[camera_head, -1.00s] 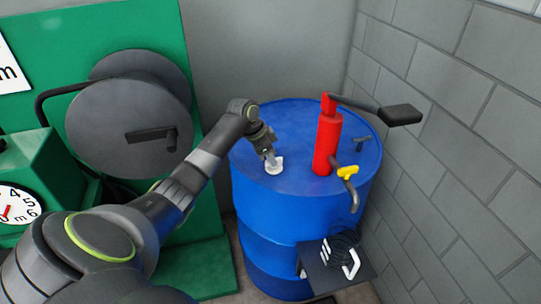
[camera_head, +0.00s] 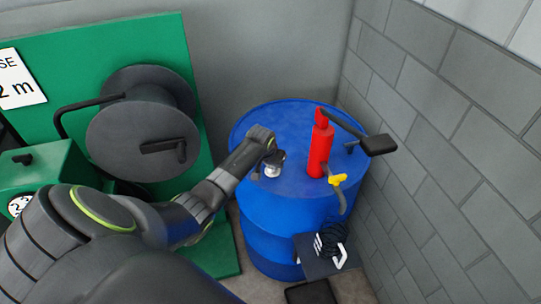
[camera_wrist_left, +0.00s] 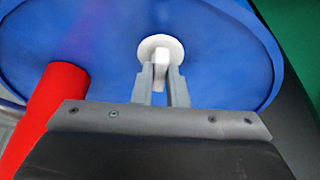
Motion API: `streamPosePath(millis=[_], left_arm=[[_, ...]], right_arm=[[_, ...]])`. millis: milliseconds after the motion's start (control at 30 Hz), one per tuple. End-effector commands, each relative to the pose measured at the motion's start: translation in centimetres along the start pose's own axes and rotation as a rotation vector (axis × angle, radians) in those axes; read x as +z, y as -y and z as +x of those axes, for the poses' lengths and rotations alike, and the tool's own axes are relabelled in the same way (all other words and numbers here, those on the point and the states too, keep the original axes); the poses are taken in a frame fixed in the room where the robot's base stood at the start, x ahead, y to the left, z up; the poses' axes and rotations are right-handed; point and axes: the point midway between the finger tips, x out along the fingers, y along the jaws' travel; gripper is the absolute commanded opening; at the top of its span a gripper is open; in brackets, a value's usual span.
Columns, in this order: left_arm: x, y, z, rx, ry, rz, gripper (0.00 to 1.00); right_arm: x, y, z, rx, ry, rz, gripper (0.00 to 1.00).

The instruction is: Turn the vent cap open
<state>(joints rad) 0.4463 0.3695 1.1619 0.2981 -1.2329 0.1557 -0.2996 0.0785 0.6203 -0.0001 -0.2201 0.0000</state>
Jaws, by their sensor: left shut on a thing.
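The vent cap (camera_head: 271,172) is a small white round piece on the top of the blue drum (camera_head: 262,215). In the left wrist view the vent cap (camera_wrist_left: 153,43) has a white disc and a raised white tab. My left gripper (camera_head: 273,163) is over the cap from the left. In the left wrist view the left gripper (camera_wrist_left: 161,78) has its two grey fingers shut on the tab, one on each side. In the head view the wrist hides part of the cap. My right gripper is not in view.
A red pump (camera_head: 319,150) with a black lever (camera_head: 378,144) and yellow-handled spout (camera_head: 337,180) stands on the drum, right of the cap. A small black shelf (camera_head: 318,262) is at the drum's front. A block wall (camera_head: 450,130) is right; a green panel with a reel (camera_head: 145,138) is left.

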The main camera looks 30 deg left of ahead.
Motion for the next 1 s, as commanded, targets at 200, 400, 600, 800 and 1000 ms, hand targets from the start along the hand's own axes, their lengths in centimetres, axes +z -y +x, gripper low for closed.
streamPosePath(millis=[200, 400, 600, 800, 1000], left_arm=[[-0.2, -0.4, -0.4, -0.078, 0.0, -0.189, 0.0], [-0.3, -0.5, -0.2, -0.146, -0.002, -0.353, 0.0], [-0.3, -0.7, -0.1, -0.202, -0.002, -0.489, 0.0], [-0.4, -0.7, 0.0, -0.24, -0.003, -0.58, 0.0], [-0.4, -0.7, 0.0, -0.26, -0.003, -0.628, 0.0]], right_arm=[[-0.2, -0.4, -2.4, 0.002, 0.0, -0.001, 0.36], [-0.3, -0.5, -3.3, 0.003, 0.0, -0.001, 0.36], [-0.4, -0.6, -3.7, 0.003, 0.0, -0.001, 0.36], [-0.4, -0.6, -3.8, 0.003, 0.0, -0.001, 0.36], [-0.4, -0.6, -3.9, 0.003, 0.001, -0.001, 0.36]])
